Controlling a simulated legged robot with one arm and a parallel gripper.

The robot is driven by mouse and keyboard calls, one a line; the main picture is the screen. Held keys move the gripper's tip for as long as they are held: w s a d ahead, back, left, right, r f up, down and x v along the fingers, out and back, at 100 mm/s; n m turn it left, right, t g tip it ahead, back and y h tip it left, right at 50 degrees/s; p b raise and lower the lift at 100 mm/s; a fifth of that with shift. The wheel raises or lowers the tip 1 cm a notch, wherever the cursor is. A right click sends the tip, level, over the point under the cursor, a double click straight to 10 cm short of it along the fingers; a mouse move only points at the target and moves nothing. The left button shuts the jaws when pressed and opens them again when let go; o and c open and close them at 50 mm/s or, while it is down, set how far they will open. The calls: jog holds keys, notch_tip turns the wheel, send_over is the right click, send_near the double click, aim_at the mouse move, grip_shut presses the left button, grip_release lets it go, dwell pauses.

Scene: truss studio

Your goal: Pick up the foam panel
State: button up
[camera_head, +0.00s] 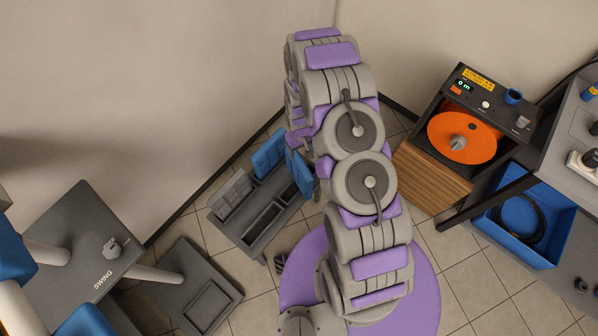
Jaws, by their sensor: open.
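A dark grey slotted rack (262,232) stands on the floor left of my arm. It holds upright panels: a grey panel with a grid-like face (233,195) at its left, a blue panel (268,154) at the back, and another blue panel (299,172) at the right. I cannot tell which of them is the foam panel. The middle slots look empty. My grey and purple arm rises at the centre and folds over toward the back wall. Its far end comes down behind the nearer links, close to the blue panels. My gripper's fingers are hidden there.
At right, an orange reel (462,137) sits in a dark unit on a wooden box. A blue bin (540,222) with coiled cable is beside it. At left are a grey stand marked SWING (85,250) and a low grey plate (185,285). Tiled floor shows between them.

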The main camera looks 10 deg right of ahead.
aim_at(299, 161)
jog(key=f, duration=0.4)
jog(key=f+b, duration=0.1)
jog(key=f, duration=0.2)
jog(key=shift+a, duration=0.25)
jog(key=shift+w+a+f+b, duration=0.15)
jog(key=shift+f+b, duration=0.15)
jog(key=shift+f, duration=1.15)
jog(key=shift+w+d+f+b, duration=0.1)
jog(key=shift+f+b, duration=0.15)
jog(key=shift+f, duration=1.15)
grip_shut()
